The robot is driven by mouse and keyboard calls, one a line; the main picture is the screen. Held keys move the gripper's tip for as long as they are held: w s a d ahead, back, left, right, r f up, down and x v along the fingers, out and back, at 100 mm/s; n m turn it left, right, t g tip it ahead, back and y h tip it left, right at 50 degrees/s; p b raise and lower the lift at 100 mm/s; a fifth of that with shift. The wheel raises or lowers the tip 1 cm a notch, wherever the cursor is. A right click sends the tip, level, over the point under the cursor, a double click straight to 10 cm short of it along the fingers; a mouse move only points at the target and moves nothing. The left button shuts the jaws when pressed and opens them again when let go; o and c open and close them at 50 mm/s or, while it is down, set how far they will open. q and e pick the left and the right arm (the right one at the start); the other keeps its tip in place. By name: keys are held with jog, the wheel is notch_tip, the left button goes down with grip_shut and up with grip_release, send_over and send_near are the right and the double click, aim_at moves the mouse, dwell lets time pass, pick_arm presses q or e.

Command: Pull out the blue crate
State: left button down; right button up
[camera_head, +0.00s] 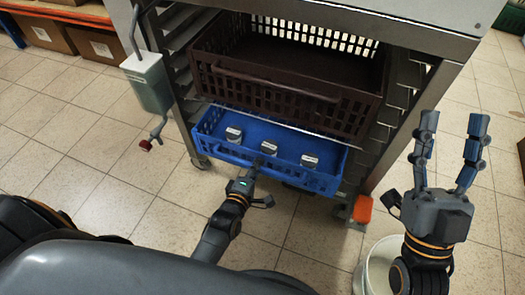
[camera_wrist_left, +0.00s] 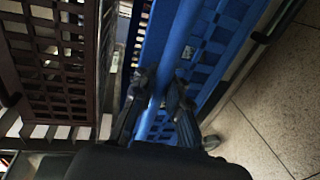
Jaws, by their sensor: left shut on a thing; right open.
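The blue crate (camera_head: 313,176) sits low in the metal rack, below a dark brown crate, with its front part sticking out past the brown crate's front. Three small jars with pale lids (camera_head: 268,147) stand in it. My left gripper (camera_head: 256,165) is at the middle of the crate's front and is shut on its front bar, which also shows between the fingers in the left wrist view (camera_wrist_left: 160,88). My right gripper (camera_head: 450,150) is open and empty, raised to the right of the rack, apart from the crate.
The brown crate (camera_head: 262,97) is in the rack just above. A grey-green box (camera_head: 148,82) hangs at the rack's left side. An orange piece (camera_head: 362,209) is at the right post's foot. A white bucket (camera_head: 382,262) stands front right. Tiled floor in front is mostly clear.

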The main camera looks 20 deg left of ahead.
jog(key=w+d+f+g+h+p, duration=0.1)
jog(key=w+f+g+h+p, duration=0.1)
jog(key=f+g, duration=0.55)
jog(key=w+d+f+g+h+p, duration=0.1)
jog(key=w+f+g+h+p, duration=0.3)
jog(key=f, duration=0.7)
pick_arm(q)
jog(key=s, duration=1.7)
jog(key=shift+s+a, duration=0.35)
pick_arm(e)
jog(key=s+d+f+g, duration=0.1)
jog(key=s+f+g, duration=0.4)
jog(key=s+f, duration=0.1)
jog(key=shift+s+d+f+m+g, duration=0.25)
jog(key=shift+s+d+m+g, duration=0.05)
jog(key=shift+s+d+g, duration=0.1)
pick_arm(q)
jog(key=shift+r, duration=0.1)
jog(key=c, duration=1.6)
grip_release()
jog(key=shift+c, duration=0.2)
